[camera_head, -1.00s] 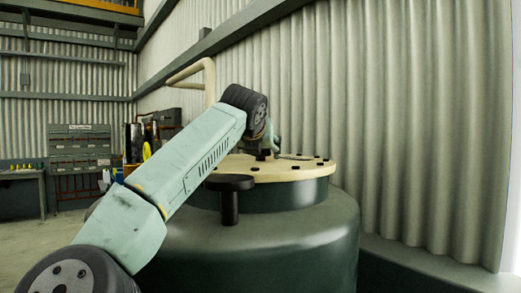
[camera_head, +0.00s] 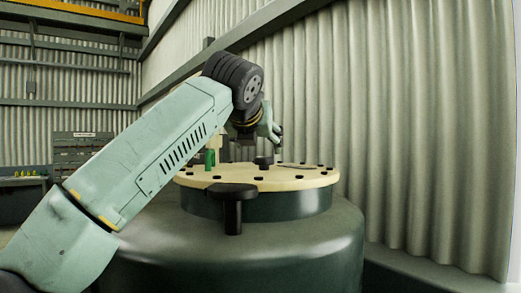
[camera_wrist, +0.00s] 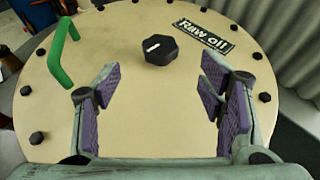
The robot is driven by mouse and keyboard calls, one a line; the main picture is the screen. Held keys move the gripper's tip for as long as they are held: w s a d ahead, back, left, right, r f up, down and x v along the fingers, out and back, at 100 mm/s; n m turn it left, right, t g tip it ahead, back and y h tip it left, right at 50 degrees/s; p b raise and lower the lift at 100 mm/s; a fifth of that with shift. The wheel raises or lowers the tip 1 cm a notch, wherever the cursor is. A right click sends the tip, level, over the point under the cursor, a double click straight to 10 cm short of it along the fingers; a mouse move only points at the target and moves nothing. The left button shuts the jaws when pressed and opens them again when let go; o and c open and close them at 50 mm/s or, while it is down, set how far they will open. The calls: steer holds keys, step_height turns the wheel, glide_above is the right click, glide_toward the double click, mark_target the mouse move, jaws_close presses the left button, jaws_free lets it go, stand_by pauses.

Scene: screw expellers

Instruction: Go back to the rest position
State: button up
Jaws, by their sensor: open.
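My gripper (camera_wrist: 158,88) is open and empty, its two purple-padded fingers spread apart above the cream lid (camera_wrist: 150,125). A black hexagonal knob (camera_wrist: 161,49) with a white mark sits on the lid, beyond the fingertips and apart from them. In the head view my gripper (camera_head: 277,143) hangs above the lid (camera_head: 300,183), near the small dark knob (camera_head: 263,161). My arm reaches up from the lower left and bends down at the wrist.
The lid tops a dark green tank (camera_head: 270,245). A green handle (camera_wrist: 62,55) stands on the lid at left, and a "Raw oil" label (camera_wrist: 204,35) lies at right. A black lever (camera_head: 232,205) juts from the tank's front. A corrugated wall (camera_head: 430,130) rises close behind.

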steer(key=shift+s+r, duration=0.15)
steer(key=shift+s, duration=0.3)
